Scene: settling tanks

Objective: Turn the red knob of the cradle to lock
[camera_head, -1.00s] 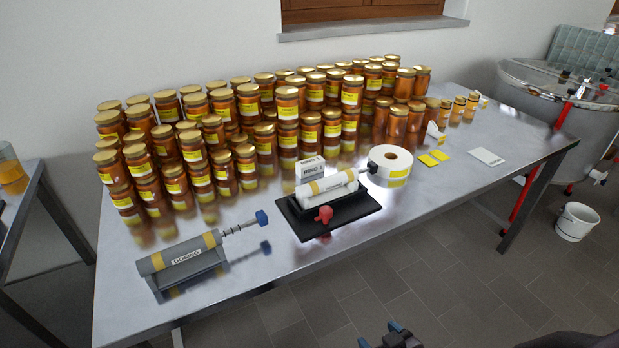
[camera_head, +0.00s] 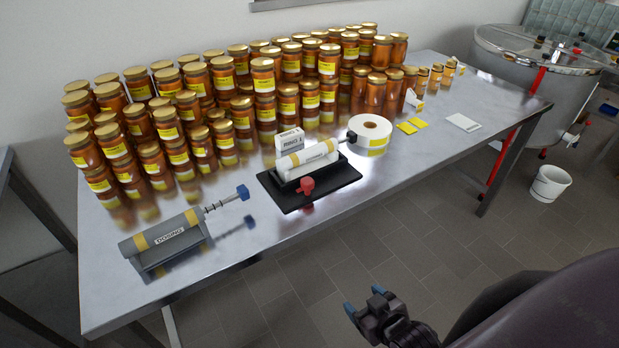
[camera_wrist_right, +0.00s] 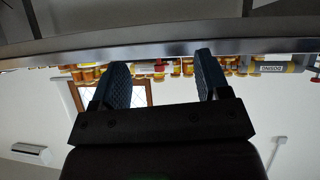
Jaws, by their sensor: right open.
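The red knob (camera_head: 306,185) sits on the front side of the black cradle (camera_head: 336,187), near the table's front edge. A white cylinder with yellow bands (camera_head: 306,160) lies in the cradle. My right gripper (camera_head: 363,300) is open and empty, in front of the table and apart from the cradle. In the right wrist view its two blue fingers (camera_wrist_right: 160,82) are spread with nothing between them, and the table edge crosses beyond them. My left gripper does not show.
A grey dosing device (camera_head: 165,240) with a blue-tipped rod lies on the steel table (camera_head: 290,228) left of the cradle. Many honey jars (camera_head: 263,90) stand behind. A label roll (camera_head: 369,130) sits behind the cradle, to the right. A white bucket (camera_head: 550,183) stands on the floor.

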